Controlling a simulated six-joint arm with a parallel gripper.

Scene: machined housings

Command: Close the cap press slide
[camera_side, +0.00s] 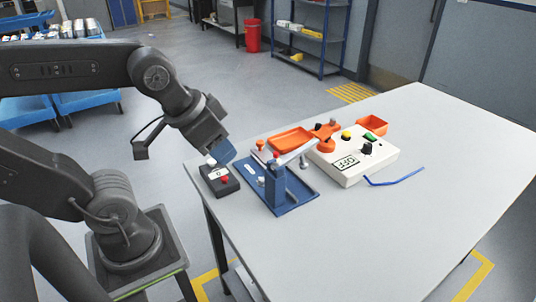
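A blue press (275,185) stands near the left edge of the grey table, with a flat base plate and an upright post. A pale metal bar, which looks like its slide (294,152), lies across the top of the post, with small red-orange knobs near its left end. How far the slide is open is too small to tell. My gripper (221,158) points down at the table's left edge, left of the press and apart from the slide. Its fingertips are small and partly hidden, so I cannot tell whether it is open or shut.
A small dark box with a display and red button (219,180) sits just below my gripper. A blue rod (395,178) lies right. The table's front is clear.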

